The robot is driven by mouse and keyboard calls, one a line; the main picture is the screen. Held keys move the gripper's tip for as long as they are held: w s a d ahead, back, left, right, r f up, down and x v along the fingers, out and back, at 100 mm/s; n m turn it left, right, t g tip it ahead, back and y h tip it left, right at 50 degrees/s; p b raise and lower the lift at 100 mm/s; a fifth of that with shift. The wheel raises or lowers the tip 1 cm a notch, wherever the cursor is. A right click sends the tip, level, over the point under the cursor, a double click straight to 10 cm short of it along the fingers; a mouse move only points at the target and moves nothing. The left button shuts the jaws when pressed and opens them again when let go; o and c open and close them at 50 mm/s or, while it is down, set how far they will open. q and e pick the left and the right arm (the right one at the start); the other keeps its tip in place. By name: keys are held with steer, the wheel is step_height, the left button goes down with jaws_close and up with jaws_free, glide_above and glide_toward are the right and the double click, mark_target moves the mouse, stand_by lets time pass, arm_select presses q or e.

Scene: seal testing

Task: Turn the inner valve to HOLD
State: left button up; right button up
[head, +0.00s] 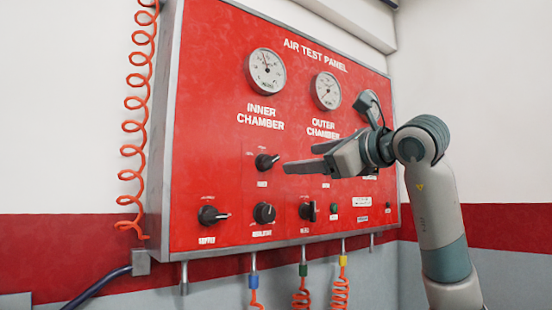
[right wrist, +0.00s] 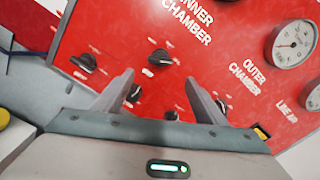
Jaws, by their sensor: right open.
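The inner valve (head: 266,161) is a black knob with a pale pointer on the red panel, below the INNER CHAMBER lettering. Its pointer faces right and slightly up in the head view; its small position labels are too blurred to read. It also shows in the right wrist view (right wrist: 160,57), just beyond the fingertips. My right gripper (head: 299,158) is open and empty, right of the inner valve and apart from it. In the right wrist view its two fingers (right wrist: 160,79) point up toward the knob. My left gripper is not in view.
The red air test panel (head: 215,120) carries an inner gauge (head: 267,70) and an outer gauge (head: 327,90). A supply knob (head: 211,215), a regulator knob (head: 264,213) and another knob (head: 308,211) line the bottom. My right gripper covers the area below OUTER CHAMBER. An orange coiled hose (head: 133,125) hangs left.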

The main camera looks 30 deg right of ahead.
mark_target(273, 163)
steer(key=w+p, duration=0.1)
steer(key=w, duration=0.2)
steer(key=w+p, duration=0.1)
steer(key=w, duration=0.2)
steer(key=w+a+p, duration=0.1)
steer(key=w+p, duration=0.1)
steer(key=w, duration=0.2)
steer(key=shift+r, duration=0.1)
steer(key=shift+w, duration=0.8)
steer(key=c, duration=1.1)
